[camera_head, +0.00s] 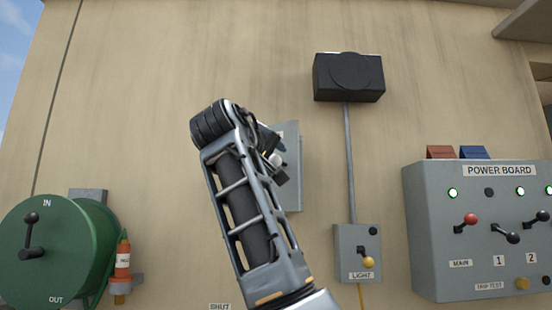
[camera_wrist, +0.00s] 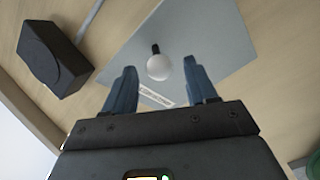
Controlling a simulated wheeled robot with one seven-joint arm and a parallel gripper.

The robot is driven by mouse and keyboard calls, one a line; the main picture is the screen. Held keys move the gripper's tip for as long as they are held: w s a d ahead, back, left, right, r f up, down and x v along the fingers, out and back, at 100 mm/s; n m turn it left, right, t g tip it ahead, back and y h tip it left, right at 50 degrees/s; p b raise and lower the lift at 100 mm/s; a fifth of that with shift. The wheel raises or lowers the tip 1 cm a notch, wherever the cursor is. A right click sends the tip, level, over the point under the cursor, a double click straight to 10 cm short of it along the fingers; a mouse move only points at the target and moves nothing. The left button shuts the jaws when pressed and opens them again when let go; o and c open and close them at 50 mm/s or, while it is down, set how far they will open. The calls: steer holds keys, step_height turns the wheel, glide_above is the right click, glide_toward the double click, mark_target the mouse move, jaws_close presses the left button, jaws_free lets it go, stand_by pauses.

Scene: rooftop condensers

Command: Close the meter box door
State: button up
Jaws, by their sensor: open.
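The grey meter box door (camera_head: 292,187) is on the wall, partly hidden behind my arm in the head view. In the wrist view the door (camera_wrist: 215,35) is a flat grey panel with a white ball knob (camera_wrist: 159,68) on a short black stem and a small white label. My gripper (camera_wrist: 160,72) is open, with its two blue fingers on either side of the knob in the picture. I cannot tell whether they touch it. The knob also shows in the head view (camera_head: 275,158) beside my gripper (camera_head: 278,168). How far the door stands open is unclear.
A black box (camera_head: 349,77) with a conduit down to the light switch box (camera_head: 357,252) is right of the door. The power board (camera_head: 475,235) is at far right. A green reel (camera_head: 50,255) and an orange-red fitting (camera_head: 122,262) are at lower left.

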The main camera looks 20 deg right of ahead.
mark_target(272, 160)
steer(key=shift+x, duration=1.6)
jaws_close()
